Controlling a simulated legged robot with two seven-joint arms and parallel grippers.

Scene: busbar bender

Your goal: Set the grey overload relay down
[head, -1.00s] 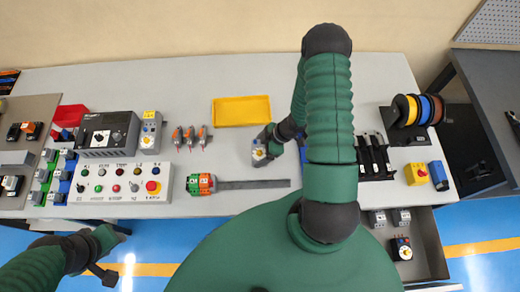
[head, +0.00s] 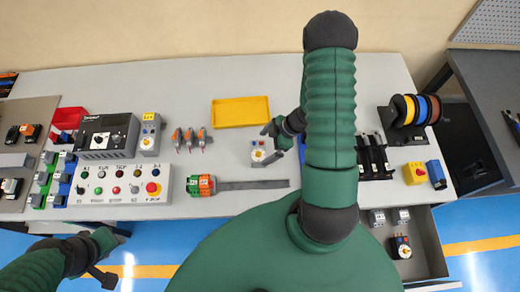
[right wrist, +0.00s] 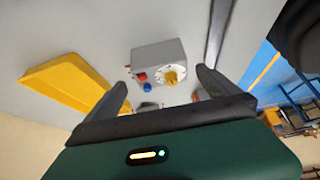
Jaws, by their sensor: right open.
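The grey overload relay (head: 258,151), with a yellow dial and red and blue buttons, sits upright on the light grey bench, right of the middle. It also shows in the right wrist view (right wrist: 158,62), just beyond the fingertips. My right gripper (head: 271,143) is open, with its fingers spread at the relay's right side. In the right wrist view my right gripper (right wrist: 163,82) has nothing between its fingers, and the relay looks clear of both. My left gripper (head: 118,255) is low at the left, off the bench's front edge; its jaw opening is unclear.
A yellow tray (head: 241,112) lies behind the relay. A grey strip (head: 255,184) with orange and green terminal blocks (head: 201,185) lies in front of it. A control panel (head: 122,185) stands left. An open drawer (head: 425,240) is at the front right.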

